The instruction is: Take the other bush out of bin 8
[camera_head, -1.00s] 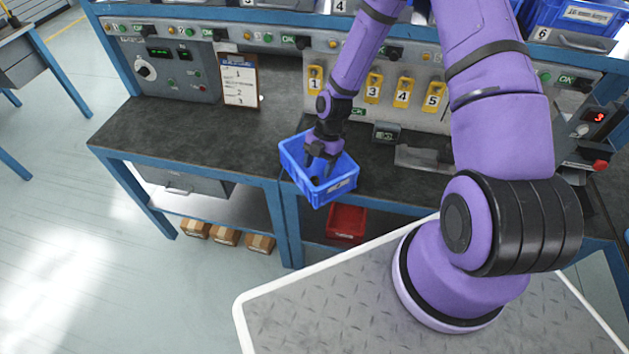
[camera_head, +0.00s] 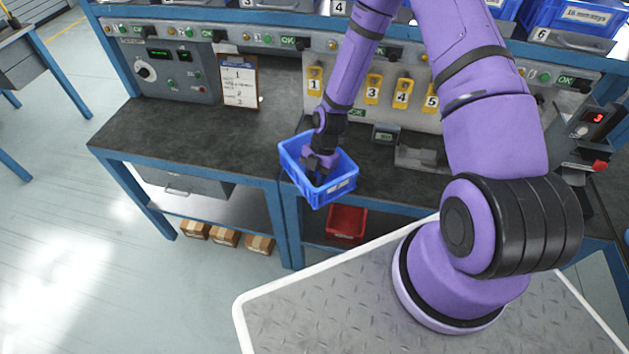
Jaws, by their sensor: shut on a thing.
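A blue bin (camera_head: 341,187) stands at the front edge of the dark bench, with a small label on its front wall that is too small to read. My gripper (camera_head: 316,177) points down inside this bin, below its rim. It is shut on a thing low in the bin. The fingers and the bin's near wall hide most of that thing, so I cannot make out its shape; a bush is not clearly visible.
The dark bench top (camera_head: 200,130) is clear left of the bin. A clipboard (camera_head: 239,82) leans at the back. Yellow numbered tags (camera_head: 373,88) hang on the panel. A grey tray (camera_head: 420,155) lies right of the bin. A red bin (camera_head: 346,222) sits on the shelf below.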

